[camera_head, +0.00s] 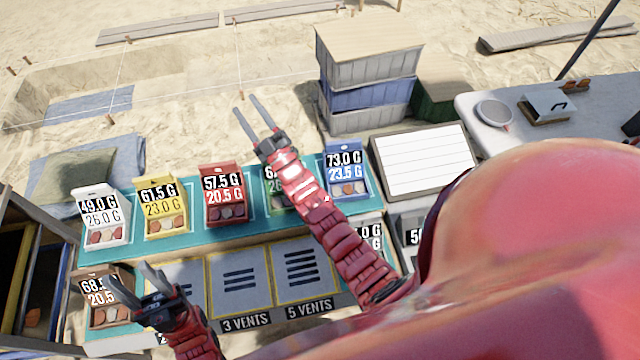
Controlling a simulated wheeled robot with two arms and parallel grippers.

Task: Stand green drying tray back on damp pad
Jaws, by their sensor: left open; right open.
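The green drying tray (277,200) stands in the back row on the teal strip (188,241), between the red tray (226,199) and the blue tray (347,177). My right arm crosses in front of it and hides much of its label and right side. I cannot tell which surface is the damp pad. My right gripper (245,104) is open and empty, over the sand beyond the row. My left gripper (129,276) is open and empty, close to the brown tray (108,314) at the lower left and overlapping its label in view.
White (100,217) and yellow (162,207) trays stand at the row's left. Grey vent panels (240,279) lie along the front. A side table (480,137) holds a round dish (494,114).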

